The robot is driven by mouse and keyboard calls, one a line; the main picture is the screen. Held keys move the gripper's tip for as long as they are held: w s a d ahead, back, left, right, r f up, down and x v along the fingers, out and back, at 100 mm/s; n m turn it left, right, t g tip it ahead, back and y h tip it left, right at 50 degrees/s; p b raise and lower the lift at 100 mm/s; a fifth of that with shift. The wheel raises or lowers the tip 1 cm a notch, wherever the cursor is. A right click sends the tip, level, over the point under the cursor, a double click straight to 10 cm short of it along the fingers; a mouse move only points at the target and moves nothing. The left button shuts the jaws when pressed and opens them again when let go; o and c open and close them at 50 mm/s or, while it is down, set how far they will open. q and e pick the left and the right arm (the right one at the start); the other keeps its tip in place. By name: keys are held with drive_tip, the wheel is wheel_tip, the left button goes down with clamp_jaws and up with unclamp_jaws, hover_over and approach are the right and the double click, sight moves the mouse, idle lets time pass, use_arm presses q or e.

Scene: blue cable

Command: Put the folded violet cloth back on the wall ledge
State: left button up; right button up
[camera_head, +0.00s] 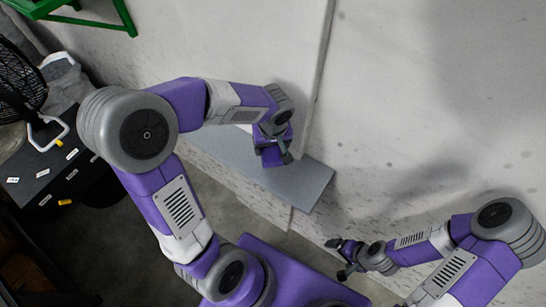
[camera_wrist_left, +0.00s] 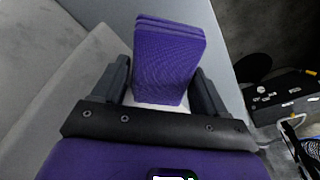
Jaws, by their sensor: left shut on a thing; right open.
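The folded violet cloth (camera_wrist_left: 169,62) stands between the fingers of my left gripper (camera_wrist_left: 160,84) in the left wrist view, its folded layers showing at the far end. In the head view the cloth (camera_head: 272,158) is partly hidden by my left gripper (camera_head: 277,147), which is shut on it. The grey wall ledge (camera_head: 312,184) runs along the pale wall, and the cloth appears over it. The ledge (camera_wrist_left: 195,12) also shows behind the cloth in the wrist view. I cannot tell whether cloth and ledge touch. My right gripper (camera_head: 338,259) is open and empty, lower right of the ledge.
A black case (camera_head: 50,165) with white labels and a black fan (camera_head: 20,80) stand at the left. A green frame (camera_head: 85,18) is at the top left. The ledge's right end is bare. A raised edge (camera_head: 318,85) runs down the wall beside my left gripper.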

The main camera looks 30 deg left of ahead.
sight(272, 149)
use_arm(q)
wheel_tip(272, 149, down, 6)
drive_tip(key=shift+f+b, duration=0.25)
drive_tip(key=shift+b, duration=0.35)
drive_tip(key=o, duration=1)
drive_tip(key=shift+o, duration=0.2)
drive_tip(key=shift+r, duration=0.1)
drive_tip(key=r+p, duration=0.1)
drive_tip(key=r, duration=0.3)
drive_tip(key=s+r, duration=0.1)
drive_tip(key=r, duration=0.3)
drive_tip(key=d+r+p, duration=0.1)
drive_tip(key=r, duration=0.3)
drive_tip(key=shift+s+p, duration=0.2)
drive_tip(key=shift+p, duration=0.15)
drive_tip(key=shift+f, duration=0.1)
